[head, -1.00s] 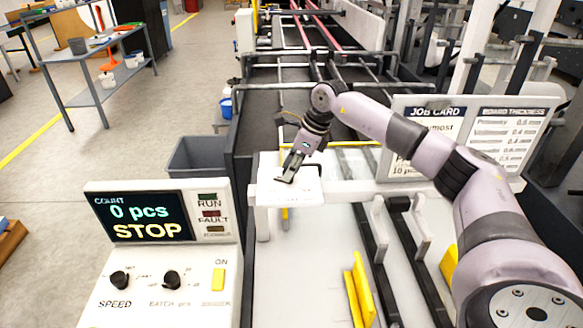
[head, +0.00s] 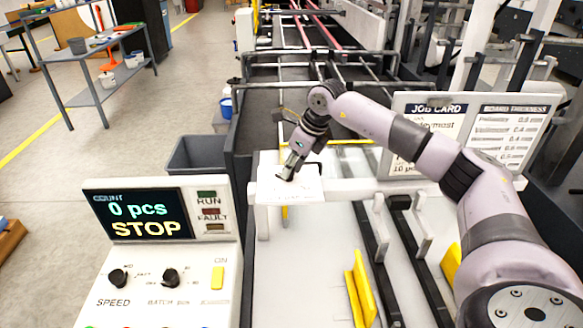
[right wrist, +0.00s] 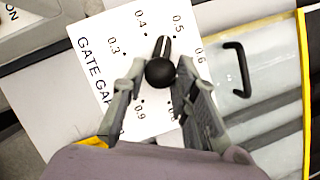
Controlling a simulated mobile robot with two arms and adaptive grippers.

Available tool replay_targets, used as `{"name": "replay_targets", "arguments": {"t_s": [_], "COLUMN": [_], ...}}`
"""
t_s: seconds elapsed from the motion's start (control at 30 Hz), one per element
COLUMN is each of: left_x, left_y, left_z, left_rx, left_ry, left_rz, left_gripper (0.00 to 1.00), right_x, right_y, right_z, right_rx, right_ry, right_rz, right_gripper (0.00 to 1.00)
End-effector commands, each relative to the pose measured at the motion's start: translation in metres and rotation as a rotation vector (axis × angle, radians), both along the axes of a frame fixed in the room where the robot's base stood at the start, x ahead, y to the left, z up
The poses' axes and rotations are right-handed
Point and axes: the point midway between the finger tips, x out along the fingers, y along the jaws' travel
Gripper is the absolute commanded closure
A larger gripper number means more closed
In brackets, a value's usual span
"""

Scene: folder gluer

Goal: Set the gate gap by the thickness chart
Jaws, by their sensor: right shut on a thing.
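The white gate gap dial plate (right wrist: 92,75) carries printed numbers, among them 0.3, 0.4, 0.5, 0.6 and 0.9. Its black knob (right wrist: 160,72) has a white line pointing between 0.4 and 0.5. My right gripper (right wrist: 158,76) is shut on the knob, one finger on each side; in the head view the gripper (head: 287,175) is over the plate (head: 310,188) and hides the knob. The board thickness chart (head: 508,138) stands at the right, with several rows in mm too small to read surely. The job card (head: 428,128) beside it is partly covered by my right arm. My left gripper is not in view.
The control panel (head: 228,262) at front left shows "0 pcs" and "STOP" on its screen (head: 137,215). A black handle (right wrist: 237,70) is on a clear cover right of the dial. Yellow guides (head: 362,288) stand on the machine bed. A grey bin (head: 197,154) is behind the panel.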

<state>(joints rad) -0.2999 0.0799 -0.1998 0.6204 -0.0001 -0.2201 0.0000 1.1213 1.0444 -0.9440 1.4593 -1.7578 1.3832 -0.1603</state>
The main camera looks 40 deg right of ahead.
Motion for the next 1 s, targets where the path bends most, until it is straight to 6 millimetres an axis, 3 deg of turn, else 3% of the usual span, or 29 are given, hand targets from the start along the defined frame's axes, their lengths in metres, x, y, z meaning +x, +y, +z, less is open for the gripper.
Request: {"name": "replay_targets", "arguments": {"t_s": [0.4,0.97,1.0], "left_x": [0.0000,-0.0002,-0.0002], "left_y": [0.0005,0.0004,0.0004], "left_z": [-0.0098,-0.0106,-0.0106], "left_rx": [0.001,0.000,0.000], "left_ry": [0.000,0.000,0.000], "left_rz": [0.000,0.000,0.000], "left_gripper": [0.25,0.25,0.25], "right_x": [0.0001,0.0000,0.0000], "right_y": [0.0016,0.0016,0.0016], "right_z": [0.0007,0.0017,0.0017], "right_rx": [0.000,0.001,0.001], "right_ry": [-0.004,-0.003,-0.003], "right_rz": [-0.211,-0.247,-0.247], "right_gripper": [1.00,1.00,0.71]}}
